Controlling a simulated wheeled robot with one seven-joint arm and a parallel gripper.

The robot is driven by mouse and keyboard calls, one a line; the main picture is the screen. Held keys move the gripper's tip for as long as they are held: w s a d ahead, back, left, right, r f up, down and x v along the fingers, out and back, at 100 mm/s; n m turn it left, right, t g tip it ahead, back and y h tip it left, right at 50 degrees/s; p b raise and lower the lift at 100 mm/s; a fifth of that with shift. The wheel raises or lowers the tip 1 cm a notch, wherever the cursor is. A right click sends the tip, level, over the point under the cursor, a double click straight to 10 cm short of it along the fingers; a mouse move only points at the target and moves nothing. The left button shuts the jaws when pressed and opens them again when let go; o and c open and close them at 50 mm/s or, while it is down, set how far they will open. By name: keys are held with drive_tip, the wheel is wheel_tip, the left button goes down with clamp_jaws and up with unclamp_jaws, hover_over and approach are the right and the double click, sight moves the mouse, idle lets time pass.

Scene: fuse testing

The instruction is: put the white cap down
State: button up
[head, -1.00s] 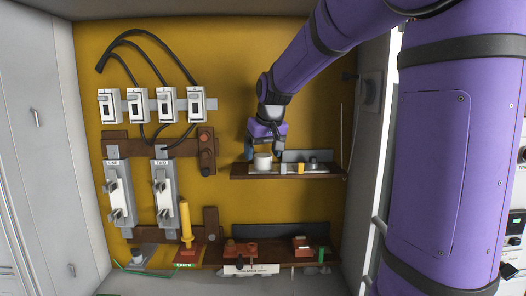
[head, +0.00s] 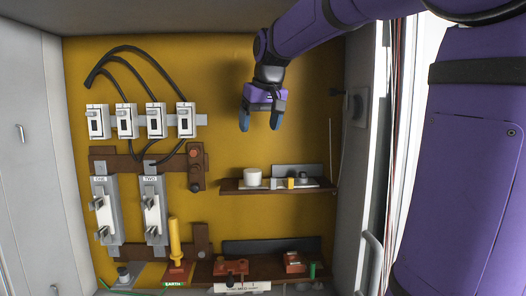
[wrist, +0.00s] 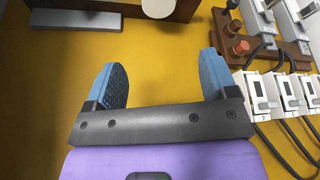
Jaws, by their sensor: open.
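The white cap (head: 253,176) stands upright on the left part of the upper brown shelf (head: 232,190). In the wrist view the cap (wrist: 158,8) shows at the top edge, partly cut off, beyond my fingertips. My gripper (head: 260,122) is above the shelf and clear of the cap, with its blue fingers pointing down. In the wrist view my gripper (wrist: 166,72) has its fingers wide apart, with only the yellow panel between them.
A yellow block (head: 290,183) and small grey parts sit right of the cap. White switches (head: 155,121) with black cables are at left. A lower shelf holds a yellow-handled EARTH tool (head: 174,240) and red-brown parts. A cabinet wall (head: 355,200) bounds the right side.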

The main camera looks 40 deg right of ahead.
drive_tip(key=s+a+f+n, duration=0.1)
drive_tip(key=s+a+f, duration=0.5)
drive_tip(key=s, duration=0.5)
drive_tip(key=s+a+f+n, duration=0.1)
drive_tip(key=s+a+f, duration=0.5)
drive_tip(key=s, duration=0.5)
wheel_tip(320, 180, down, 3)
drive_tip(key=shift+r+t+y, duration=0.1)
drive_tip(key=shift+t+y, duration=0.3)
